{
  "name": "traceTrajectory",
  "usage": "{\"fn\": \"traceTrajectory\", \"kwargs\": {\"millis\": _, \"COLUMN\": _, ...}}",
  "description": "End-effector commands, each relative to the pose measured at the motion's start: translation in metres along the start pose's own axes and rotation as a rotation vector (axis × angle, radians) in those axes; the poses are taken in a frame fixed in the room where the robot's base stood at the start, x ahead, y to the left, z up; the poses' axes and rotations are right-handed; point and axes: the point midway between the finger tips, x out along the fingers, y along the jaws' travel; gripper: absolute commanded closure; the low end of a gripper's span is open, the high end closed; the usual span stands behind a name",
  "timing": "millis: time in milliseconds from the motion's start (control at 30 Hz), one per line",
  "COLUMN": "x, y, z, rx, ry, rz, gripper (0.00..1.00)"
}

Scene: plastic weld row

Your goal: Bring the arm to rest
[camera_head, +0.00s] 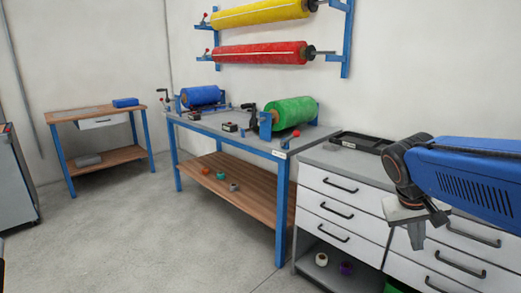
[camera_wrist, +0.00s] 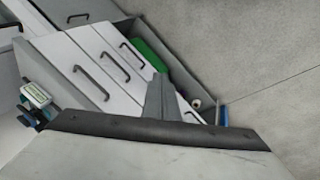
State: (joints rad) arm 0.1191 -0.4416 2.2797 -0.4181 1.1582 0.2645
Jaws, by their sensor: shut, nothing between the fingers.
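My gripper (camera_head: 416,238) is at the right of the head view, at the end of my blue arm. It hangs in front of the white drawer cabinet, pointing down. Its fingers are together and hold nothing. In the wrist view my gripper (camera_wrist: 158,100) shows as a grey shape rising from the dark wrist edge, with the drawers behind it. My arm is stretched out from the right edge of the head view.
The white drawer cabinet (camera_head: 342,188) stands close behind my gripper, with tape rolls on its low shelf. A workbench (camera_head: 225,133) carries blue and green film rolls. A wooden table (camera_head: 95,112) stands at the far left. The grey floor (camera_head: 150,240) in front is clear.

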Motion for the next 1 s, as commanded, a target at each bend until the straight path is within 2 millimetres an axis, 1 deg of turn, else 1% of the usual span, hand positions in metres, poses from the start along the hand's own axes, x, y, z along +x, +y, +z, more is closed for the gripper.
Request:
{"fn": "traceTrajectory", "kwargs": {"millis": 33, "x": -0.002, "y": -0.012, "z": 0.013, "rx": -0.015, "ry": 0.022, "rz": -0.04, "gripper": 1.0}}
{"fn": "traceTrajectory", "kwargs": {"millis": 300, "x": -0.006, "y": -0.073, "z": 0.076, "rx": -0.102, "ry": 0.136, "rz": -0.26, "gripper": 1.0}}
{"fn": "traceTrajectory", "kwargs": {"millis": 400, "x": -0.006, "y": -0.091, "z": 0.095, "rx": -0.125, "ry": 0.175, "rz": -0.328, "gripper": 1.0}}
{"fn": "traceTrajectory", "kwargs": {"millis": 500, "x": -0.006, "y": -0.104, "z": 0.109, "rx": -0.143, "ry": 0.206, "rz": -0.378, "gripper": 1.0}}
{"fn": "traceTrajectory", "kwargs": {"millis": 600, "x": -0.007, "y": -0.112, "z": 0.117, "rx": -0.153, "ry": 0.227, "rz": -0.409, "gripper": 1.0}}
{"fn": "traceTrajectory", "kwargs": {"millis": 700, "x": -0.006, "y": -0.116, "z": 0.121, "rx": -0.158, "ry": 0.236, "rz": -0.423, "gripper": 1.0}}
{"fn": "traceTrajectory", "kwargs": {"millis": 1000, "x": -0.007, "y": -0.116, "z": 0.121, "rx": -0.158, "ry": 0.236, "rz": -0.425, "gripper": 1.0}}
